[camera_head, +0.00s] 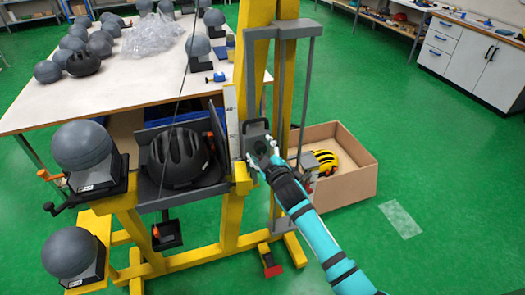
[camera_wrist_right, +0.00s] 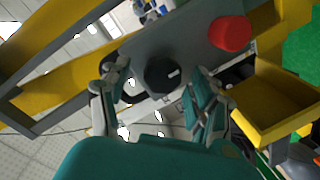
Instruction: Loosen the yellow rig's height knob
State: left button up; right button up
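The yellow rig (camera_head: 232,215) stands in the middle of the head view. A dark knob (camera_wrist_right: 160,74) with a small white mark, apparently the height knob, sits on a grey plate in the right wrist view. My right gripper (camera_wrist_right: 156,88) is open, with one finger on each side of this knob and visible gaps between fingers and knob. In the head view my right gripper (camera_head: 262,160) is at the grey carriage (camera_head: 256,127) on the rig's upright and partly hides the knob. My left gripper is in neither view.
A red round part (camera_wrist_right: 231,33) is near the knob. A black helmet (camera_head: 180,158) sits in the rig's holder. A cardboard box (camera_head: 345,184) with a yellow helmet stands right of the rig. A table (camera_head: 120,85) with grey headforms is behind left. Green floor is free at right.

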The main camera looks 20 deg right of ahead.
jog(key=s+r, duration=0.1)
jog(key=s, duration=1.1)
jog(key=shift+d+r, duration=0.2)
jog(key=shift+r, duration=0.15)
jog(key=shift+w+f, duration=0.1)
jog(key=s+d+f+m+g, duration=0.1)
jog(key=s+f+g, duration=0.3)
jog(key=f, duration=0.8)
jog(key=s+f+m+g, duration=0.15)
jog(key=s+f, duration=0.45)
jog(key=f, duration=0.7)
jog(key=s+d+f+m+g, duration=0.1)
jog(key=s+f+g, duration=0.35)
jog(key=f, duration=0.75)
jog(key=s+f+m+g, duration=0.1)
jog(key=s+f, duration=0.4)
jog(key=s, duration=0.6)
jog(key=s+f+m+g, duration=0.1)
jog(key=s+f+g, duration=0.1)
jog(key=s+f, duration=0.4)
jog(key=s+d+f+m+g, duration=0.1)
jog(key=s+f, duration=0.4)
jog(key=s, duration=1.2)
jog(key=shift+f+g+h, duration=0.3)
jog(key=shift+f+g, duration=0.1)
jog(key=shift+g, duration=0.3)
